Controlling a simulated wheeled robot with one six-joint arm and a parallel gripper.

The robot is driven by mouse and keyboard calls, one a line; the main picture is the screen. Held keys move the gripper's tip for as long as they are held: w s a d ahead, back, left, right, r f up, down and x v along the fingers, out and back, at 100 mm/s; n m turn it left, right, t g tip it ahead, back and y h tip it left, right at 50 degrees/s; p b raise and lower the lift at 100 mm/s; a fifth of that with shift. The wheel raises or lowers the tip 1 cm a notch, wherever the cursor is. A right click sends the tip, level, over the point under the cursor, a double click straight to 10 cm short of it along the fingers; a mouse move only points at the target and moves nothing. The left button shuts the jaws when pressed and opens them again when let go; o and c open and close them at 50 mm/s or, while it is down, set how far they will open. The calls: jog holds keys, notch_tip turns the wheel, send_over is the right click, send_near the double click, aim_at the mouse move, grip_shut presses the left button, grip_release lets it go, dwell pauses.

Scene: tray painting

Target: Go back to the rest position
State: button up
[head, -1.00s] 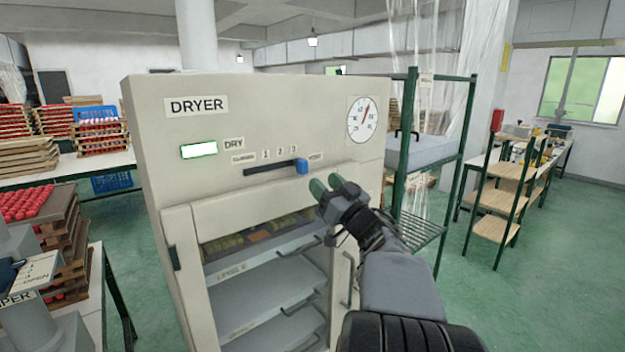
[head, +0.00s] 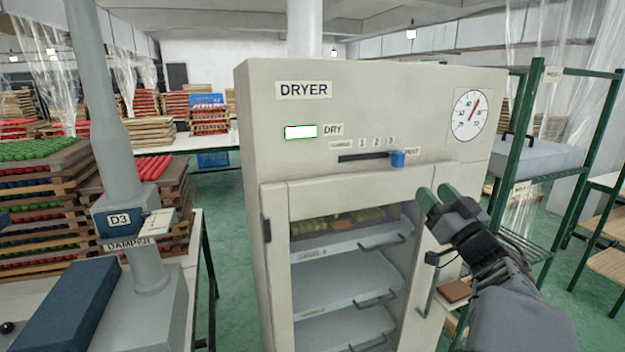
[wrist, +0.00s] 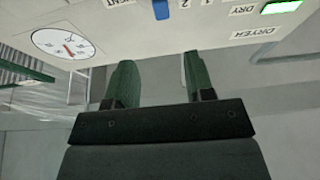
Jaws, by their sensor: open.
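My gripper (head: 436,199) is open and empty, in front of the right side of the dryer (head: 262,140), below and to the right of its blue slider knob (head: 397,159). The knob sits at the right end of its slot, by the label that seems to read VENT. In the wrist view the two green fingers (wrist: 160,85) are spread apart with nothing between them, and the blue knob (wrist: 161,9) shows upside down beyond them, apart from the fingers.
The dryer's shelves (head: 340,285) stand exposed, with yellowish items on the top one. A green rack (head: 500,150) stands close at the right. A grey damper post (head: 118,170) and stacked trays of red and green pieces (head: 45,205) are at the left.

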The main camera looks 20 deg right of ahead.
jog(key=s+d+f+m+g+h, duration=0.1)
jog(key=d+f+m+g+h, duration=0.45)
jog(key=d+h, duration=0.3)
notch_tip(320, 180, down, 10)
jog(key=s+a+m+g+h, duration=0.1)
jog(key=s+a+m+g, duration=0.15)
jog(key=g, duration=0.55)
jog(key=s+a+f+n+g+y, duration=0.1)
jog(key=a+f+n+y, duration=0.1)
jog(key=a, duration=0.8)
jog(key=s+a+f+n+g+y, duration=0.2)
jog(key=a+f+n+y, duration=0.1)
jog(key=a, duration=0.7)
jog(key=s+a+f+n+g+y, duration=0.1)
jog(key=s+a+f+n+y, duration=0.1)
jog(key=a, duration=0.8)
jog(key=shift+f+n+y, duration=0.4)
jog(key=shift+f+y, duration=0.15)
jog(key=shift+y, duration=0.5)
jog(key=shift+s+g, duration=0.1)
jog(key=shift+g, duration=0.15)
